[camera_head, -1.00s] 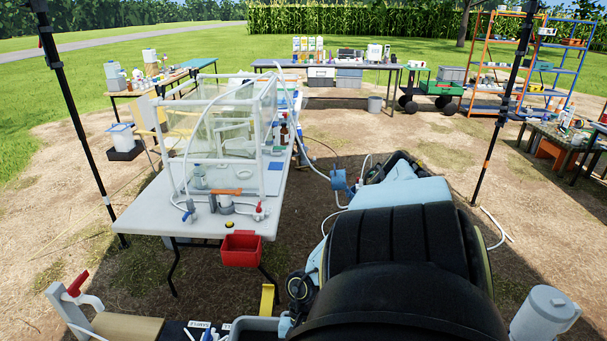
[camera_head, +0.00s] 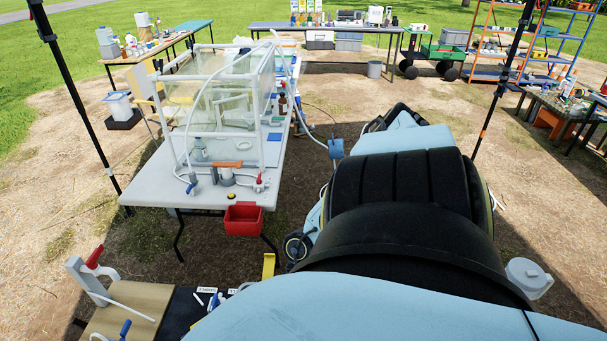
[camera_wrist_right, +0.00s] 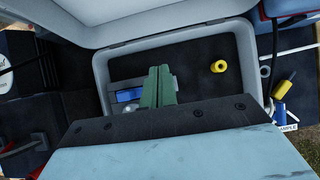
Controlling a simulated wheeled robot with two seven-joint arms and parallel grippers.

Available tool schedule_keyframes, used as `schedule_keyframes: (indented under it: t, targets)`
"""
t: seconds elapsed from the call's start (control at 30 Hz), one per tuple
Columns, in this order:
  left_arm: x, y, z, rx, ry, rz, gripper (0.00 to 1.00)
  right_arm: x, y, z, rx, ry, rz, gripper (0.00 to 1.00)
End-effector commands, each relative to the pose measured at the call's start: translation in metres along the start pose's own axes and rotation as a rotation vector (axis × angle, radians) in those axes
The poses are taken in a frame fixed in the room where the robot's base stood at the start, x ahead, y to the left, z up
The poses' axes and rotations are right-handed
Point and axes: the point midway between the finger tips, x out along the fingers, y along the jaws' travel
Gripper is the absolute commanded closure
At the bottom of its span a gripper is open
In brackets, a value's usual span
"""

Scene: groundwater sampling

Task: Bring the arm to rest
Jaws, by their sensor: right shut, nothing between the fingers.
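My right gripper (camera_wrist_right: 158,86) shows in the right wrist view as two green fingers pressed together with nothing between them. It points over a grey, light-rimmed tray or case (camera_wrist_right: 245,55) with a dark inside. Whether the fingertips touch anything there I cannot tell. In the head view my own black and pale-blue arm fills the lower right and middle, and no gripper shows there. My left gripper is in neither current view.
In the case are a yellow ring (camera_wrist_right: 218,66) and a blue object (camera_wrist_right: 128,95). A white table (camera_head: 150,190) bears a clear-walled frame enclosure (camera_head: 225,95); a red bin (camera_head: 243,218) is at its front edge. A wooden board (camera_head: 130,308) lies lower left. Bare ground is at left.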

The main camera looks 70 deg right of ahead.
Motion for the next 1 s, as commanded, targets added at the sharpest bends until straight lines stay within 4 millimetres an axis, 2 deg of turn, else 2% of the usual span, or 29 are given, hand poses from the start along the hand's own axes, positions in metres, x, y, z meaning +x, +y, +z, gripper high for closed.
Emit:
schedule_keyframes:
  t: [0.03,0.23,0.63,0.83,0.93,1.0]
  targets:
    - [-0.005,0.0,-0.001,0.0,0.0,0.0,0.73,-0.008,-0.001,0.007,-0.005,0.002,0.002,1.0]
    - [-0.001,0.001,0.0,-0.001,0.001,0.001,0.73,-0.015,-0.004,0.018,-0.009,0.002,0.008,1.0]
    - [-0.001,0.002,-0.001,-0.001,0.001,0.002,0.73,-0.017,-0.005,0.019,-0.009,0.002,0.008,1.0]
    - [-0.001,0.002,-0.001,-0.001,0.001,0.002,0.73,-0.007,-0.003,0.009,-0.002,0.002,0.002,1.0]
    - [0.003,0.002,0.0,-0.001,0.001,0.002,0.73,0.004,0.001,-0.005,0.006,0.002,-0.002,1.0]
    - [0.014,0.002,0.001,-0.001,0.001,0.002,0.73,0.016,0.002,-0.017,0.008,0.002,-0.004,1.0]
